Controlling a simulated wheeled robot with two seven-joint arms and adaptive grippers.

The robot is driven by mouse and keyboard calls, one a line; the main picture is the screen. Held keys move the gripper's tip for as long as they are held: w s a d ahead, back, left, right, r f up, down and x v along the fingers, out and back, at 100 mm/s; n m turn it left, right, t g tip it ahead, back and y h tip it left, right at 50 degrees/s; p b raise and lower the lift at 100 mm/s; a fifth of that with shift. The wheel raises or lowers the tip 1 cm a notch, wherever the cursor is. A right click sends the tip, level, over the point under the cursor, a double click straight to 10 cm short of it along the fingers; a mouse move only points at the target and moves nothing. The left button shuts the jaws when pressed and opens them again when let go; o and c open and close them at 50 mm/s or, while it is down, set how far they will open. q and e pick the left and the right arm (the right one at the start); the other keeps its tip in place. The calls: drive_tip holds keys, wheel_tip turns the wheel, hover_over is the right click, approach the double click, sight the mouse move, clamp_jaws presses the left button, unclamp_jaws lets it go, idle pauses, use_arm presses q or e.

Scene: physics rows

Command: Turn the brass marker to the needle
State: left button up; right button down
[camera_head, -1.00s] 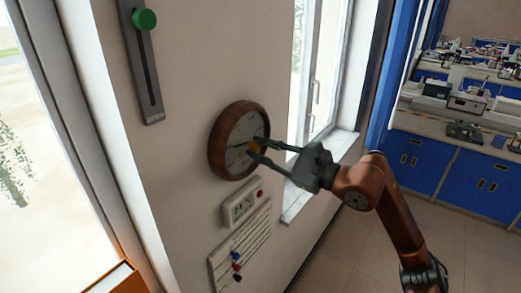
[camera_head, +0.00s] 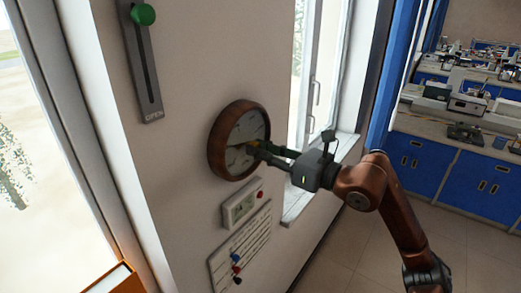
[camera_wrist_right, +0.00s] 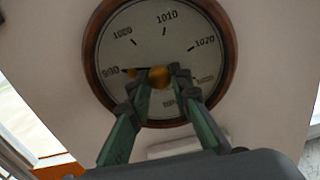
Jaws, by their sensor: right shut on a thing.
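A round barometer (camera_head: 215,158) with a brown wooden rim and a pale dial hangs on the wall; its dial fills the upper middle of the right wrist view (camera_wrist_right: 180,45). A brass knob (camera_wrist_right: 158,77) sits at the dial's centre. My right gripper (camera_head: 259,149) is shut on this knob, with one finger on each side in the right wrist view (camera_wrist_right: 160,73). A thin dark needle (camera_wrist_right: 127,69) points left at the 990 mark. A small brass patch (camera_wrist_right: 132,72) shows just beside the needle; the fingers partly hide the lower dial. My left gripper is not in view.
Below the barometer are a small display box (camera_head: 240,205) with a red button and a white panel (camera_head: 250,240) with coloured pegs. A slider with a green knob (camera_head: 143,14) is at upper left. A window is right of the barometer.

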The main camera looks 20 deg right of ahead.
drive_tip(key=shift+m, duration=0.3)
drive_tip(key=c, duration=1.7)
unclamp_jaws()
drive_tip(key=shift+c, duration=0.2)
drive_tip(key=v, duration=1.2)
